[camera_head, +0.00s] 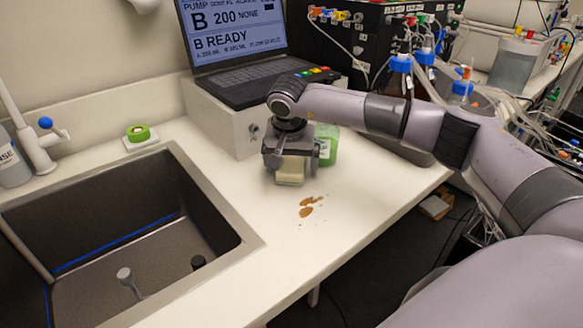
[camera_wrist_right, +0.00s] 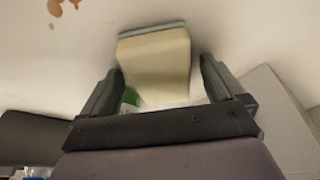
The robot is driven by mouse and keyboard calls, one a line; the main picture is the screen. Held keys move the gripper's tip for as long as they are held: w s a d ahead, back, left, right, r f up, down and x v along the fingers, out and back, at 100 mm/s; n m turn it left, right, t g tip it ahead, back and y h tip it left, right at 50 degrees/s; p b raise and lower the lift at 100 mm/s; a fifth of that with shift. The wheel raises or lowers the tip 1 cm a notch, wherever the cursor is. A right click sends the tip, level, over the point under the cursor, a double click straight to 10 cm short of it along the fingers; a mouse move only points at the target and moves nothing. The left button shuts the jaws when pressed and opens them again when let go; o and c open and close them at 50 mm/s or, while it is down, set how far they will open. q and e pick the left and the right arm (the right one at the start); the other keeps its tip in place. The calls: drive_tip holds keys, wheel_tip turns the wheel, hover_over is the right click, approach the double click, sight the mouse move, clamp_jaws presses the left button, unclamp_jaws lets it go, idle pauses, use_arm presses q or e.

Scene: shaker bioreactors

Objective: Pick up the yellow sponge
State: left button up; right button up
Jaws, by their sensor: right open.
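The yellow sponge (camera_head: 290,172) is a pale yellow block on the white counter, in front of the grey box under the laptop. In the right wrist view the sponge (camera_wrist_right: 157,62) shows between my right gripper's fingers, with a grey-green layer along its far edge. My right gripper (camera_head: 286,158) is directly above the sponge in the head view and hides its top part. The two fingers are spread, one on each side of the sponge, and a gap shows beside each finger. My left gripper is in neither view.
Brown spill spots (camera_head: 309,206) lie on the counter in front of the sponge. A green-labelled container (camera_head: 327,146) stands close behind the gripper. A sink (camera_head: 120,225) is at the left, and a laptop (camera_head: 240,50) sits on a box (camera_head: 225,115).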

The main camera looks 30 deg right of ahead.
drive_tip(key=c, duration=1)
drive_tip(key=shift+r, duration=0.1)
